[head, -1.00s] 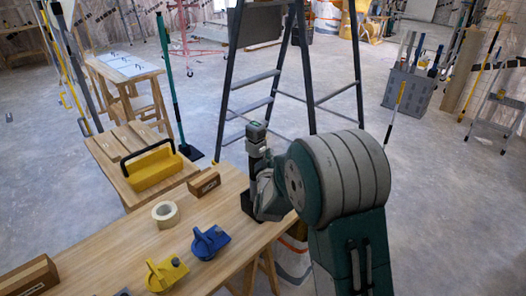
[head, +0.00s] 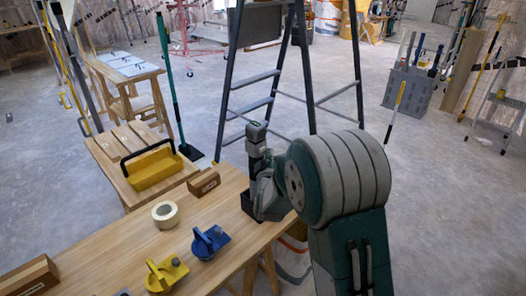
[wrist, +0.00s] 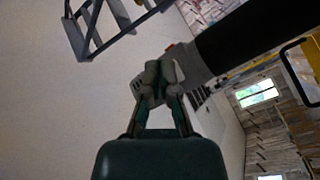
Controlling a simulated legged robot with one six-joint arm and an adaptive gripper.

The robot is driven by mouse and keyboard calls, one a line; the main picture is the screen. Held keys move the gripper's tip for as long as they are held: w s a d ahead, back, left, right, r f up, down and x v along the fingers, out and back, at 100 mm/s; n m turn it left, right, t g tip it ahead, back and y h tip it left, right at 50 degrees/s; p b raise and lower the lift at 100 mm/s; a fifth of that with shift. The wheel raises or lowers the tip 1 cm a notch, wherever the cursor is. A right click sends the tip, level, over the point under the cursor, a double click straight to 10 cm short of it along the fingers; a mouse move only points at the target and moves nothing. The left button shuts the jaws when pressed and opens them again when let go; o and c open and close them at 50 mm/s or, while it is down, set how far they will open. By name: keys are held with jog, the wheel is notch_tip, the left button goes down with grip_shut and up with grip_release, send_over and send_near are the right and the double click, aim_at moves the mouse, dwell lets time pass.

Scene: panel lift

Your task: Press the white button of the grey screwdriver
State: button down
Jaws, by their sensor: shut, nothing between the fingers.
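In the wrist view, a grey tool body with an orange patch and a thick black section, apparently the grey screwdriver (wrist: 186,63), runs up to the right behind my fingers. My gripper (wrist: 158,72) is shut and empty, its fingertips together and overlapping the grey body in the picture. I cannot tell whether they touch it. In the head view, an upright grey and dark shape stands by the table's right edge, partly behind my arm. I cannot tell whether it is the screwdriver or part of my arm. My gripper cannot be told apart there.
The wooden table (head: 135,248) holds a tape roll (head: 165,214), a blue tool (head: 209,242), a yellow tool (head: 166,275) and wooden blocks. A yellow toolbox (head: 155,170) sits on a bench behind. A stepladder (head: 225,90) stands beyond. Open floor lies to the right.

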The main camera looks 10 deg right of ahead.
jog(key=shift+w+a, duration=0.1)
jog(key=shift+w, duration=0.05)
jog(key=shift+w+a+r, duration=0.1)
jog(key=shift+w+a, duration=0.05)
jog(key=shift+w, duration=0.1)
dwell(0.4)
jog(key=shift+s+d, duration=0.35)
jog(key=shift+s, duration=0.1)
jog(key=s+d, duration=0.3)
jog(key=s, duration=0.2)
jog(key=shift+d, duration=0.25)
dwell(0.4)
jog(key=shift+r, duration=0.1)
